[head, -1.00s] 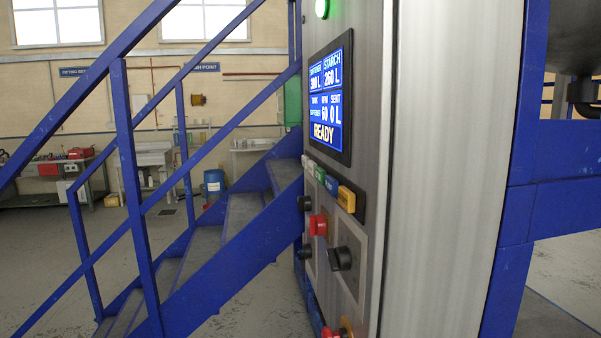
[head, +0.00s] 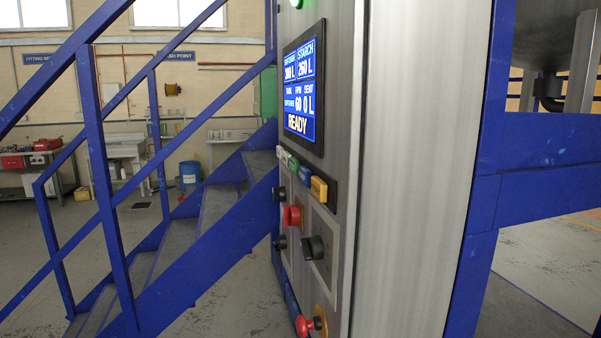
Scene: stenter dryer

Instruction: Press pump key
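A tall steel control cabinet (head: 407,180) stands in the middle of the head view, its control face seen at a steep angle. Its screen (head: 304,88) is lit and reads READY, with STARCH 260 L and 60 0 L among its lines. Below the screen is a row of coloured keys: pale ones at the left, a blue key (head: 306,174) and a yellow key (head: 319,189) at the right. Their lettering is too small to read, so I cannot tell which is the pump key. My gripper is not in view.
Below the keys are a red button (head: 292,216), a black knob (head: 314,247) and a red mushroom button (head: 308,325). Blue stairs (head: 190,225) with railings stand close on the left. A blue frame (head: 540,140) is on the right. Grey floor lies open behind the stairs.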

